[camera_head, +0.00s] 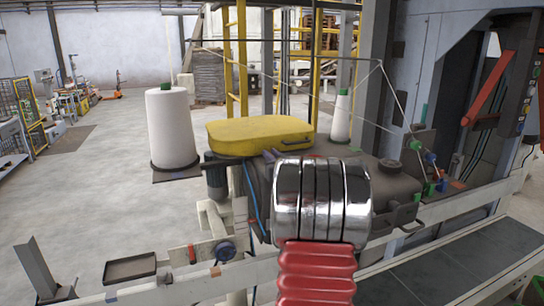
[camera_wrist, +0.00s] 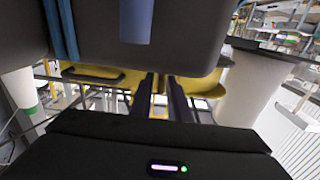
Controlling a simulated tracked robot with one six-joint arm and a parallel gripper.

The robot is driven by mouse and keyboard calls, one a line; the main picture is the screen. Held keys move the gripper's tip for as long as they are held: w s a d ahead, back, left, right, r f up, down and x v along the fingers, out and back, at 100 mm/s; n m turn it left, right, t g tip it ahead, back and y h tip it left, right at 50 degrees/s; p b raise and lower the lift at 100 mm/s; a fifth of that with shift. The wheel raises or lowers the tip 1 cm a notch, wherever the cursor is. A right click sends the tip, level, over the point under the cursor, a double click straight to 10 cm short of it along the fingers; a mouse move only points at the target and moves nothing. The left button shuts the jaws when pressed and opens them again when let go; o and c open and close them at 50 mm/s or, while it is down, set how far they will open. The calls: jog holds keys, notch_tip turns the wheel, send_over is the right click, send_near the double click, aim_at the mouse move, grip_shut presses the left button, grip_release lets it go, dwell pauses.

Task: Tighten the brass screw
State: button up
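I cannot make out a brass screw in either view. My gripper (camera_wrist: 160,80) shows in the wrist view as two dark parallel fingers with a narrow gap between them. Yellow surfaces behind show through the gap, and nothing is held. A dark grey machine body (camera_wrist: 205,25) is close beyond the fingers and fills the top of that view.
In the head view a yellow lid (camera_head: 262,132) lies on the machine. A large white spool (camera_head: 171,130) stands to its left, a smaller one (camera_head: 342,116) to its right. A pale rail (camera_head: 180,292) crosses the front, with a dark tray (camera_head: 130,268).

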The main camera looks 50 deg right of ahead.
grip_shut()
jog(key=shift+m+g+h, duration=1.9)
jog(key=shift+h, duration=0.4)
jog(key=shift+f+m+g+h, duration=0.1)
jog(key=shift+m+g+h, duration=0.8)
jog(key=shift+g, duration=0.45)
jog(key=shift+m+g+h, duration=0.7)
jog(key=shift+m+g, duration=0.4)
jog(key=shift+g, duration=0.55)
jog(key=shift+w+m+g+h, duration=0.1)
jog(key=shift+m+g+h, duration=0.15)
jog(key=shift+m+g, duration=1.15)
jog(key=shift+m+g+h, duration=0.25)
jog(key=shift+m+g, duration=0.65)
jog(key=shift+g, duration=1)
jog(key=shift+m+g+y, duration=0.5)
jog(key=shift+m+g, duration=1.2)
jog(key=shift+g, duration=0.9)
jog(key=shift+m+g+y, duration=0.3)
jog(key=shift+m+g, duration=0.1)
jog(key=shift+g, duration=0.2)
